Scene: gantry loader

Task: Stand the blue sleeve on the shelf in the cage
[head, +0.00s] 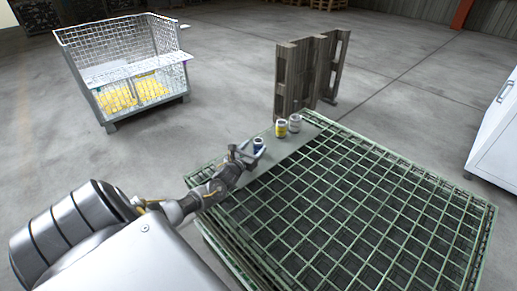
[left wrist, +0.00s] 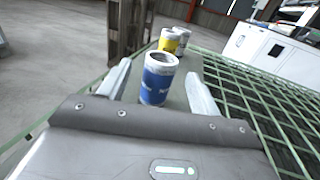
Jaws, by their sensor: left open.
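The blue sleeve (head: 258,144) stands upright on a grey board on the green mesh crate. My left gripper (head: 247,153) is open with its fingers on either side of the sleeve. In the left wrist view the blue sleeve (left wrist: 158,79) stands between the two fingers, with visible gaps to both. The wire cage (head: 122,65) stands on the floor at the back left. Its pale shelf (head: 125,70) spans the front part, above yellow items. My right gripper is not in view.
A yellow-and-white sleeve (head: 281,128) and a white-grey sleeve (head: 295,122) stand just beyond the blue one on the grey board (head: 291,153). Upright wooden pallets (head: 306,75) stand behind the green mesh crate (head: 372,215). A white cabinet (head: 497,135) is at right. Floor between cage and crate is clear.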

